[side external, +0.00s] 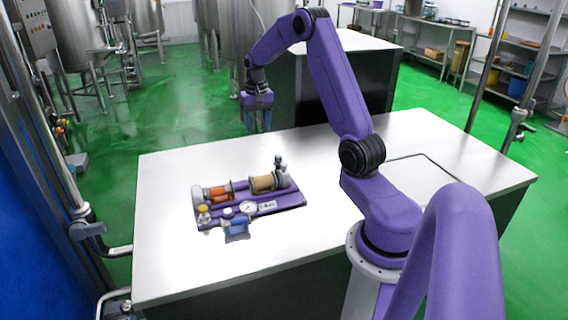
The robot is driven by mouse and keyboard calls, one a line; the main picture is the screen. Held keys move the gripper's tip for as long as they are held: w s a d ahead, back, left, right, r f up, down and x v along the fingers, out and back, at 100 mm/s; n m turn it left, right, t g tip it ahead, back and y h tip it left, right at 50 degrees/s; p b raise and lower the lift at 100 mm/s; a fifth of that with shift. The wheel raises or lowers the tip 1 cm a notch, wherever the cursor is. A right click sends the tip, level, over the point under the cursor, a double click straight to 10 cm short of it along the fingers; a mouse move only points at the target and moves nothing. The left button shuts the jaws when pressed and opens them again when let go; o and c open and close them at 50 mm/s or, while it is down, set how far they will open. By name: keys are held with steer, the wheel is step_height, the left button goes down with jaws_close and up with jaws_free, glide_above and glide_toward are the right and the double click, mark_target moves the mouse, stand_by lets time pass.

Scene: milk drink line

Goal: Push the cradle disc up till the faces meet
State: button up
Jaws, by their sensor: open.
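A small fixture with a purple base plate (291,199) lies on the white table. Along its back edge are an orange-red cylinder (217,192) on the left and a tan cylinder (262,184) on the right, in line with each other. Dark, disc-like parts sit between them. I cannot tell which is the cradle disc or whether any faces meet; the parts are too small. My gripper (258,127) is open and empty, pointing down. In the picture it is above and behind the fixture, near the table's back edge, well apart from it.
The fixture also carries a round gauge (248,207), a yellow knob (203,209) and a blue cylinder (238,227) at its front. Dark knobs (279,161) rise at its back right. The white table (180,265) is clear around it. Another bench (352,41) stands behind.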

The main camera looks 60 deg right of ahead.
mark_target(284, 164)
steer(key=s+d+f+m, duration=0.3)
steer(key=s+d+m, duration=0.1)
steer(key=d, duration=0.7)
step_height(284, 164, down, 17)
steer(key=shift+a, duration=0.1)
